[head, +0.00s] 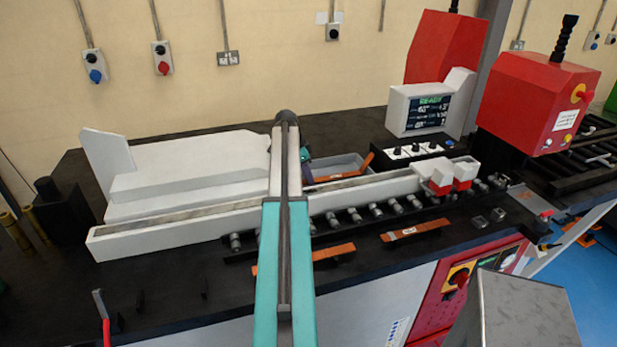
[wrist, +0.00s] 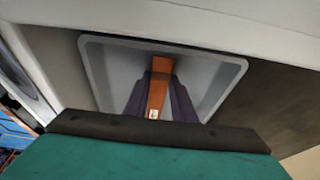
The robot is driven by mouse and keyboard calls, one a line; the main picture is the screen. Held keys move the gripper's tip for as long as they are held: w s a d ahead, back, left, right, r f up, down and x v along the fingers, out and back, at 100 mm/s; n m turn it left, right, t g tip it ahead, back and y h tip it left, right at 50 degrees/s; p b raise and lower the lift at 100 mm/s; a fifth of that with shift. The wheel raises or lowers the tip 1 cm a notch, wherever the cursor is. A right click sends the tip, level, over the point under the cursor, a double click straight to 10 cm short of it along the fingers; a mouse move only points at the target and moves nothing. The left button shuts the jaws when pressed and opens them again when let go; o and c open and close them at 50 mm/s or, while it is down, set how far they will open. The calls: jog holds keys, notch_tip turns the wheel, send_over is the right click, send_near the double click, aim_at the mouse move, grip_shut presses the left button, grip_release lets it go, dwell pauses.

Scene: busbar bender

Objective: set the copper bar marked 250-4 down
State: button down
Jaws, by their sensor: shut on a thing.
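My gripper (wrist: 155,108) is shut on a copper bar (wrist: 158,88), which lies between its two dark fingers. A small white label shows near the bar's close end, but its mark is too small to read. In the head view the bar (head: 345,177) shows at the grey tray (head: 346,160), with its far end bent upward. The tray also fills the middle of the wrist view (wrist: 212,66), with the bar inside its outline. I cannot tell whether the bar touches the tray floor. My arm hides most of my gripper in the head view.
A long white rail (head: 190,226) runs in front of the tray, with a row of rollers before it. Two other copper bars (head: 416,230) (head: 335,251) lie at the bench front. A control box with a screen (head: 428,112) stands right of the tray.

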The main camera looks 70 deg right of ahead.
jog(key=shift+s+a+f+b, duration=0.1)
jog(key=shift+a+f+b, duration=0.2)
jog(key=shift+f, duration=0.35)
jog(key=c, duration=1.5)
grip_release()
jog(key=shift+f, duration=0.1)
jog(key=shift+d+r, duration=0.1)
jog(key=shift+r, duration=0.55)
jog(key=b+v, duration=0.2)
jog(key=v, duration=1)
jog(key=shift+d+r+b, duration=0.15)
jog(key=shift+b, duration=0.2)
